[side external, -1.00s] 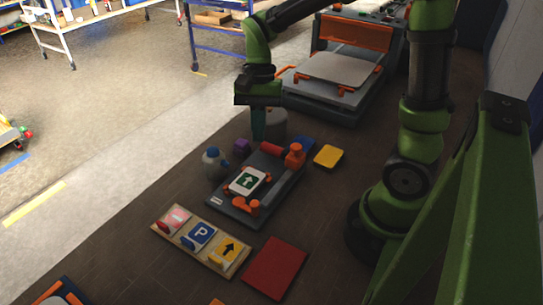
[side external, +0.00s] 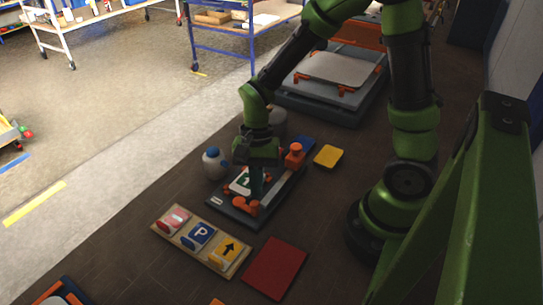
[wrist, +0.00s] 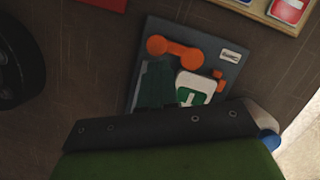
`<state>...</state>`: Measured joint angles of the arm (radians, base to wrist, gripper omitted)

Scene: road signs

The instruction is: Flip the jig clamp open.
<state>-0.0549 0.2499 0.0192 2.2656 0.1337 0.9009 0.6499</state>
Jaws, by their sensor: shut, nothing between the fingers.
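The jig (side external: 228,208) is a dark grey plate on the brown table, and it also shows in the wrist view (wrist: 205,38). A white sign with a green face (side external: 238,186) lies on it, partly hidden by my gripper; it also shows in the wrist view (wrist: 193,86). An orange clamp (side external: 245,207) with rounded ends sits at the jig's near end, and in the wrist view (wrist: 174,47) it lies beside the sign. My gripper (side external: 256,194) is shut and empty, pointing down over the jig close to the clamp. I cannot tell whether it touches the clamp.
An orange knob (side external: 294,156) stands at the jig's far end. A tray of small signs (side external: 216,258) and a red plate (side external: 275,268) lie in front. A yellow block (side external: 328,156) is at the right, a blue-topped round container (side external: 213,164) at the left.

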